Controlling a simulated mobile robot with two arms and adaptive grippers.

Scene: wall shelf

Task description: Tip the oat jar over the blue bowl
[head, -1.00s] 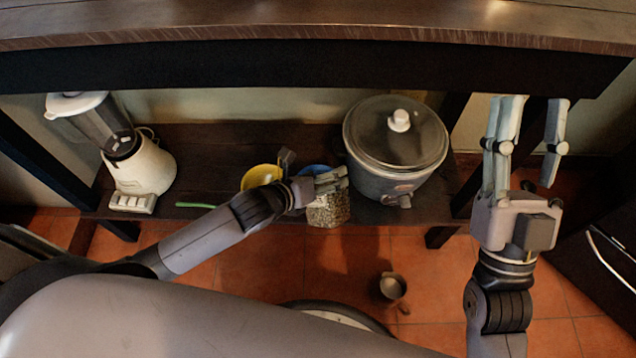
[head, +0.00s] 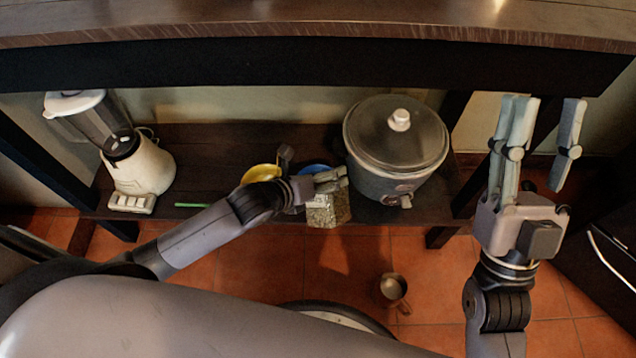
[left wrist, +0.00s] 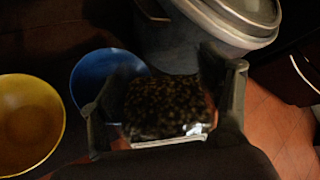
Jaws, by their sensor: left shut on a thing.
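The oat jar (head: 328,211) is a clear container full of speckled oats. My left gripper (head: 330,181) is shut on it, and the jar looks tilted at the front edge of the shelf. In the left wrist view the jar (left wrist: 165,107) sits between the two fingers (left wrist: 165,105). The blue bowl (head: 312,170) is on the shelf just behind the gripper, mostly hidden in the head view. In the left wrist view the blue bowl (left wrist: 98,72) is left of the jar, partly covered by it and a finger. My right gripper (head: 540,135) is open and empty at the right.
A yellow bowl (head: 261,173) stands left of the blue bowl. A large lidded cooker (head: 395,140) is close on the right. A blender (head: 140,165) and a green item (head: 192,205) are at the left. A small pot (head: 393,288) is on the floor. The upper board (head: 300,68) overhangs the shelf.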

